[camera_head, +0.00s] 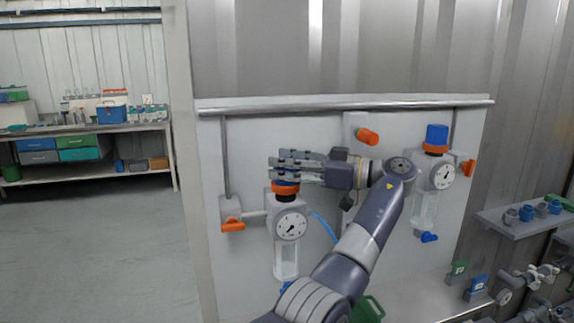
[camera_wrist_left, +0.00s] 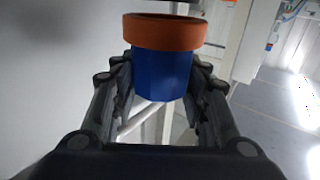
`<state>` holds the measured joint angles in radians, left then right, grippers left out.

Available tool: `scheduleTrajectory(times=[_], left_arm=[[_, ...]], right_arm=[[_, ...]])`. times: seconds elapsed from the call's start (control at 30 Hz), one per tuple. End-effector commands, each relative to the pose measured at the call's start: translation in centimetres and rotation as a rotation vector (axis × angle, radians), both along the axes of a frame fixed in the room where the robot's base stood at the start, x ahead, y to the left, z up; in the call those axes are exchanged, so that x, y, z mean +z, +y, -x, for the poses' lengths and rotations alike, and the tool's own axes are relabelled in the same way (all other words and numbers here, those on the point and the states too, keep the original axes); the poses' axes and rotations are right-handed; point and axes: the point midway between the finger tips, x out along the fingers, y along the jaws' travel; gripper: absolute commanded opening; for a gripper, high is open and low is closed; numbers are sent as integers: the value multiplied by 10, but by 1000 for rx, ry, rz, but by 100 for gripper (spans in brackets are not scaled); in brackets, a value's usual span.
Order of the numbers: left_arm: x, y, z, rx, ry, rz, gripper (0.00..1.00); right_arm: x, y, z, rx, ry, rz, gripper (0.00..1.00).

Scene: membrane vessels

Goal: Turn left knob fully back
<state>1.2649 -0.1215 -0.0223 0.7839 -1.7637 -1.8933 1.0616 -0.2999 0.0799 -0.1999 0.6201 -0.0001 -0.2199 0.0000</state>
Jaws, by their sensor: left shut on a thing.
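The left knob (camera_wrist_left: 163,80) is blue with an orange ring and sits on the left vessel, above its round gauge (camera_head: 290,225). My left gripper (camera_head: 277,165) reaches across from the right and is shut on this knob. In the head view its fingers cover most of the knob, and only a narrow band (camera_head: 285,187) shows below them. In the left wrist view the knob lies between the two fingers, with the orange ring beyond them. How far the knob is turned cannot be told. My right gripper is not in view.
A second vessel at the right has a blue knob (camera_head: 437,134) and a gauge (camera_head: 443,176). Orange handles (camera_head: 232,225) stick out beside the vessels, and another (camera_head: 367,136) sits at the panel's middle. A rail (camera_head: 340,105) runs along the panel top. Floor at left is clear.

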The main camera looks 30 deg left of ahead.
Motion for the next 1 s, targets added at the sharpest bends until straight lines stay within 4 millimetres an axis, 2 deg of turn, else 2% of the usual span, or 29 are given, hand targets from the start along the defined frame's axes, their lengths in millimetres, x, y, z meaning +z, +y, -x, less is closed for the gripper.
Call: scheduleTrajectory(times=[0.23, 0.27, 0.33, 0.77, 1.0], left_arm=[[0, 1, 1, 2, 0, 1, 18], [0, 1, 1, 2, 0, 1, 46], [0, 1, 0, 2, 0, 1, 62], [0, -3, -1, -1, 0, 1, 63], [0, -31, -9, -1, 2, 1, 63]], right_arm=[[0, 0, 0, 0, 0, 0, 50], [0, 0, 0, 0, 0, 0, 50], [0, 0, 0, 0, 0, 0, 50], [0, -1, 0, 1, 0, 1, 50], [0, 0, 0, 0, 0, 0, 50]])
